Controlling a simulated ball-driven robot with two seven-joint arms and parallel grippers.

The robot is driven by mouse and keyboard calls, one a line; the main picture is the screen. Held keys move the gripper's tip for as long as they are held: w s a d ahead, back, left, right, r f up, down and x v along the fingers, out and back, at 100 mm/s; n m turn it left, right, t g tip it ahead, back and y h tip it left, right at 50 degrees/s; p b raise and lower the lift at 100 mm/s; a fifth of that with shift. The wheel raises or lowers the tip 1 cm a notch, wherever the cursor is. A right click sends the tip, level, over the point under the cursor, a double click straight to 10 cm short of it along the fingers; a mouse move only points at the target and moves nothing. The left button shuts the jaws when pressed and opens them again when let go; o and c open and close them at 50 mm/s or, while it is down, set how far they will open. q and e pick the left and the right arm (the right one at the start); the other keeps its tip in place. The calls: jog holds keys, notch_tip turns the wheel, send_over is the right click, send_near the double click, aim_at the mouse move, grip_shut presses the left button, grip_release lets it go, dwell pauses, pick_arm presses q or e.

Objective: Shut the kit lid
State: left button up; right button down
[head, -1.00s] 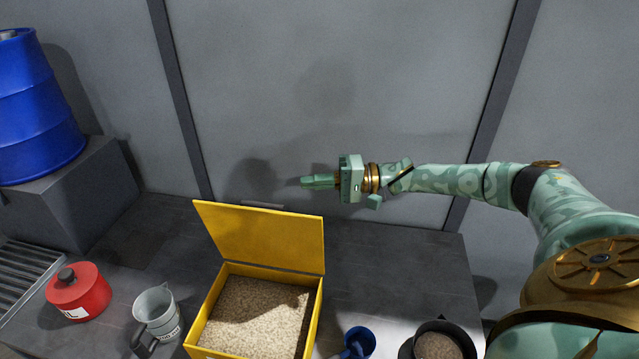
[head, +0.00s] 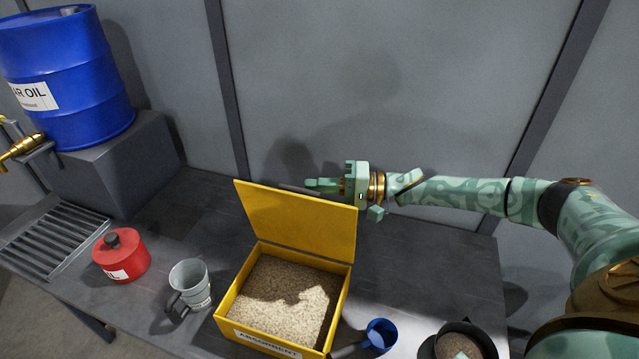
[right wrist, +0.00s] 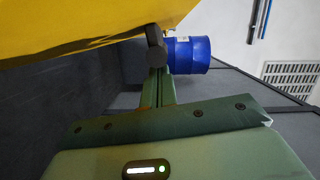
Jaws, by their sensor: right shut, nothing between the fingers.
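The yellow kit box (head: 342,306), with a label on its front, stands open on the bench, full of tan granules. Its yellow lid (head: 298,222) stands raised along the back edge, tilted slightly backward. My right gripper (head: 312,185) is shut and empty. It is behind the lid near its top edge, fingers pointing left, with the lid hiding a little of what is below. In the right wrist view the lid (right wrist: 80,28) fills the upper left, close beside the shut fingers (right wrist: 156,50); I cannot tell whether they touch. My left gripper is not in view.
A grey jug (head: 190,284) and a red can (head: 121,256) stand left of the box. A blue scoop (head: 380,335) and a dark pot (head: 480,335) are to its right. A blue drum (head: 70,80) sits on a block at the left. The grey wall (head: 400,80) is behind my gripper.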

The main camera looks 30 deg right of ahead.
aim_at(310, 200)
jog(key=s+a+n+p, duration=0.1)
jog(key=s+a+p, duration=0.1)
jog(key=p, duration=0.1)
jog(key=s+a+r+n+p, duration=0.1)
jog(key=a+p, duration=0.1)
jog(key=p, duration=0.2)
jog(key=shift+s+a+n+h, duration=0.1)
jog(key=shift+s+n+h, duration=0.25)
jog(key=shift+n+h, duration=0.05)
jog(key=s+a+f+n+t+h+p, duration=0.1)
jog(key=s+a+f+n+h+p, duration=0.1)
jog(key=s+a+f+n, duration=0.7)
jog(key=s+a+f+h, duration=0.1)
jog(key=s+a+f, duration=0.1)
jog(key=f, duration=0.3)
jog(key=shift+a+f+n+p, duration=0.3)
jog(key=shift+a+f+p, duration=0.1)
jog(key=shift+a, duration=0.2)
jog(key=shift+r, duration=0.1)
notch_tip(310, 200, up, 5)
jog(key=p, duration=0.5)
jog(key=f+b+v, duration=0.1)
jog(key=v, duration=0.8)
jog(key=shift+s, duration=0.5)
